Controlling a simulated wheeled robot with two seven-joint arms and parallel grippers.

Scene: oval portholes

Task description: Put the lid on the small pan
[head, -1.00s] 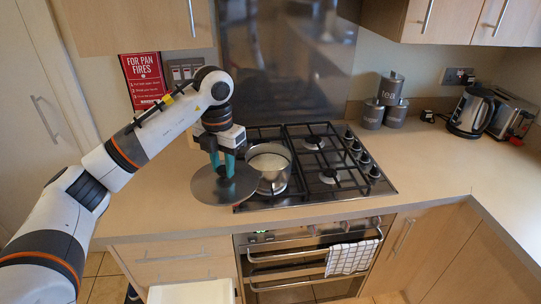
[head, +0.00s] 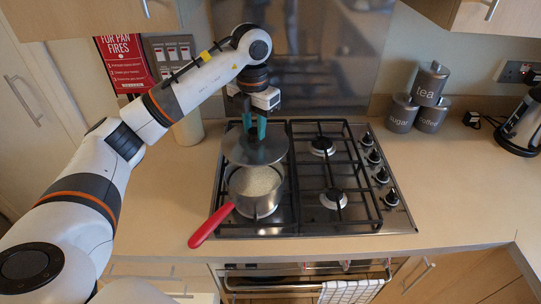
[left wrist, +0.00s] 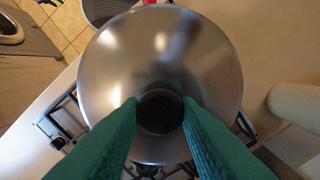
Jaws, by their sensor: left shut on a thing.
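My left gripper (head: 254,134) is shut on the knob (left wrist: 160,112) of the round grey metal lid (head: 256,151). The lid hangs roughly level over the left side of the hob, just behind the small pan (head: 255,205) in the head view, and overlaps its far rim in the picture. The pan stands upright on the front left of the hob, with pale contents and a red handle (head: 212,225) toward the front left. Its opening is mostly uncovered. In the left wrist view the lid (left wrist: 205,65) fills the middle, between green fingers. My right gripper is not in view.
The hob (head: 335,228) has black grates and a free right side with knobs along its edge. A pale cylinder (head: 188,128) stands behind my left arm. Canisters (head: 428,88) and a kettle (head: 524,125) are at the right. The counter (head: 450,195) right of the hob is clear.

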